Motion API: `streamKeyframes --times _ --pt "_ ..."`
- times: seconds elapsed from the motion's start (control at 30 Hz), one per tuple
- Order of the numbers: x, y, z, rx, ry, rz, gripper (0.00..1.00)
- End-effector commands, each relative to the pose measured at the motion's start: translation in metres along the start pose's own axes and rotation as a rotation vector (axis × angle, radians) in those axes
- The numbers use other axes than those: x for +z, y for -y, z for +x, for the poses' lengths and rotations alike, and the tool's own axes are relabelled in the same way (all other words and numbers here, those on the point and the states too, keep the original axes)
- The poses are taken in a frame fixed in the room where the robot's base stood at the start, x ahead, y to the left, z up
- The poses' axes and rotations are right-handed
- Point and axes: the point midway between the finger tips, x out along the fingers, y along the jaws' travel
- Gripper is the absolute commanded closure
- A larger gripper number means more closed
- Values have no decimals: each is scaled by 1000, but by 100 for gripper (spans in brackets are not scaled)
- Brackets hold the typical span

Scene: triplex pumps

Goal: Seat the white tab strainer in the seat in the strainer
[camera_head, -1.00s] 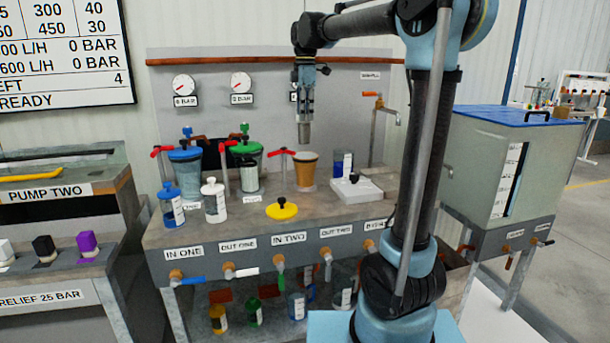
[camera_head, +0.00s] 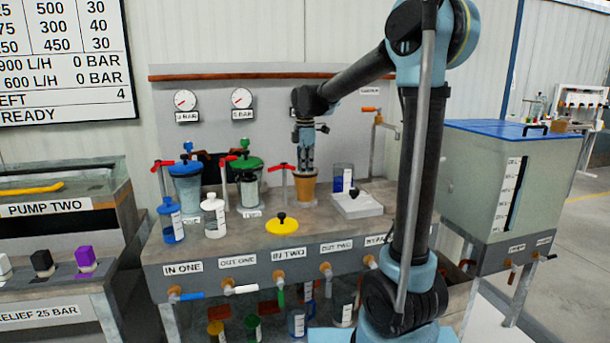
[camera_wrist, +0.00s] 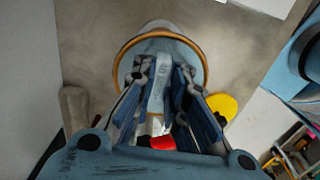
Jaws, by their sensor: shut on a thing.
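My gripper (camera_head: 304,165) points straight down over the open amber bowl of the strainer (camera_head: 306,188) on the bench. In the wrist view my gripper (camera_wrist: 160,108) is shut on the white tab strainer, whose pale tab (camera_wrist: 157,92) shows between the fingers. The bowl's round amber rim (camera_wrist: 122,57) surrounds the fingertips in that view. In the head view the held strainer's body is hidden by the bowl. The seat is hidden, so I cannot tell whether the strainer touches it.
A yellow lid with a black knob (camera_head: 282,222) lies on the bench in front of the bowl. Blue-lidded (camera_head: 186,178) and green-lidded (camera_head: 247,180) strainers stand to the left. A red-handled valve (camera_head: 284,178) is close beside the bowl. A pale tray (camera_head: 357,204) is right.

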Motion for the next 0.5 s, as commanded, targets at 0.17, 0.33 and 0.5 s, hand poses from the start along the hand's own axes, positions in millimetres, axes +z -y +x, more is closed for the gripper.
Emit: streamKeyframes --times 0.17,0.33,0.5 --pt "0 0 14 1 -1 0 100" --pt "0 0 13 0 -1 0 80" --pt "1 0 13 0 -1 1 67"
